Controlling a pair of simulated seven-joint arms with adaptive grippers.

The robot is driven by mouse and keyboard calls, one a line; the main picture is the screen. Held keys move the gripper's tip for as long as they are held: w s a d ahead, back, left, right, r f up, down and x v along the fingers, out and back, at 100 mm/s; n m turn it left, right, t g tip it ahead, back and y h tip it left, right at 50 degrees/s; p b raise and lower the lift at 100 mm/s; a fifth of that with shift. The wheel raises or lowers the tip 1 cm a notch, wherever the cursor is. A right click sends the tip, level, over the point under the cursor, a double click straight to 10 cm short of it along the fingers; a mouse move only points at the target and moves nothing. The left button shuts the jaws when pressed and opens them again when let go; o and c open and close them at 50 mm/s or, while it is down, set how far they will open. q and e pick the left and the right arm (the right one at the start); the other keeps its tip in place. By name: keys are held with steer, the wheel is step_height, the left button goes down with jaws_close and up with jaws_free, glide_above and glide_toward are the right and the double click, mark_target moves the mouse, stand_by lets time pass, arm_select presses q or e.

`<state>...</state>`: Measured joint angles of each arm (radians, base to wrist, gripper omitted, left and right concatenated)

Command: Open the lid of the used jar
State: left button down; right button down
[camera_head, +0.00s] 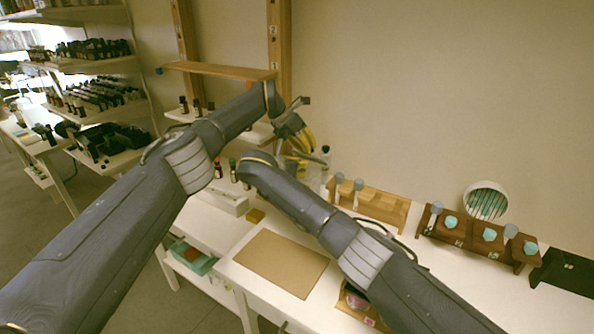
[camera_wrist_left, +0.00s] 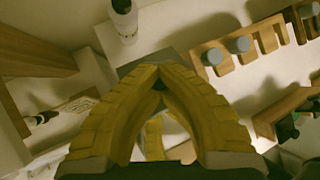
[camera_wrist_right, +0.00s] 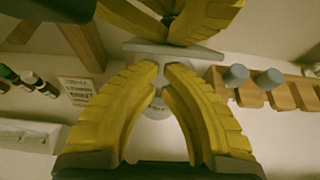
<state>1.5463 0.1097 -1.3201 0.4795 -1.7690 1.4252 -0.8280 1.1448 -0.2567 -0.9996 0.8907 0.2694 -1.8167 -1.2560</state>
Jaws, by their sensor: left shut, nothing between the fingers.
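My left gripper (camera_head: 303,138) is at the back of the bench, beside the wooden frame. In the left wrist view its yellow fingers (camera_wrist_left: 160,72) meet at the tips with nothing between them. A flat grey piece (camera_wrist_left: 182,62) lies just beyond them; it could be the used jar's lid. In the right wrist view the flat grey piece (camera_wrist_right: 190,53) lies across the tips of my right gripper (camera_wrist_right: 160,70), with a pale rounded body below it. The right fingertips are close together with a narrow gap; whether they grip anything is unclear. Left fingers show above. My arms hide most of the jar.
A white bottle with a dark cap (camera_wrist_left: 122,8) stands close by. A brown mat (camera_head: 283,262) lies clear in front. Shelves of bottles (camera_head: 100,95) are at left.

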arm_select(q)
steer(key=shift+s+d+f, duration=0.1)
steer(key=shift+d, duration=0.25)
